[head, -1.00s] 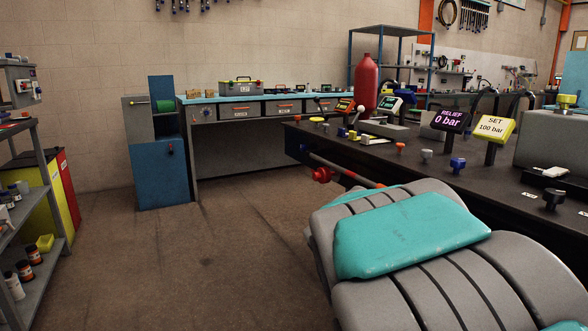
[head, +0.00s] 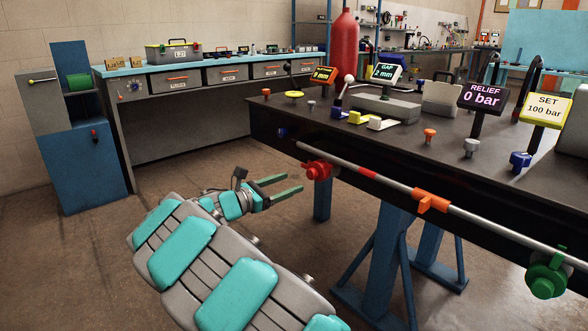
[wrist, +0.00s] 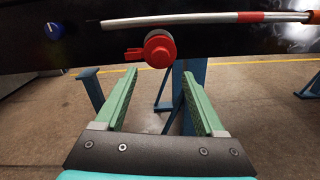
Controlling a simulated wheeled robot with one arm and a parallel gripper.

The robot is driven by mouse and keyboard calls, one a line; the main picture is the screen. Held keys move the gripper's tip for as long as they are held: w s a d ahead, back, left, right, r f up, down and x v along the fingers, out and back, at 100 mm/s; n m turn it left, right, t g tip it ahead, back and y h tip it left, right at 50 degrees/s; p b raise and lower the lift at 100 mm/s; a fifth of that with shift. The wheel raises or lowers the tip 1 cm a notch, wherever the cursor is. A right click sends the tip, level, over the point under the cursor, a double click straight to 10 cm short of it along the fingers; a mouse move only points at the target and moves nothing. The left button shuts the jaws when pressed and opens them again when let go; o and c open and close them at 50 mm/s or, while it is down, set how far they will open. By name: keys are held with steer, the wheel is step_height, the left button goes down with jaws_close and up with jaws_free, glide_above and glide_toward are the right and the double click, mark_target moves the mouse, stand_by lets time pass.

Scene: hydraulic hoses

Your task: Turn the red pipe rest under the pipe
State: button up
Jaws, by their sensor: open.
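The red pipe rest (head: 318,171) is a round red knob with a side tab on the front edge of the dark bench, under the left part of the grey pipe (head: 375,184). In the wrist view the red pipe rest (wrist: 158,48) has its tab pointing left, and the pipe (wrist: 200,18) passes just above it. My gripper (head: 283,186) is open and empty, just left of the rest in the head view. In the wrist view its green fingers (wrist: 158,85) point at the rest, which lies beyond the tips, apart from them.
An orange clamp (head: 432,202) and a green knob (head: 546,278) sit further right along the pipe. A blue knob (wrist: 54,31) is on the bench front at left. Blue bench legs (head: 385,255) stand below. The floor at left (head: 90,270) is clear.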

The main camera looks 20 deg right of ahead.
mark_target(310, 175)
steer(key=shift+x, duration=3.85)
jaws_close()
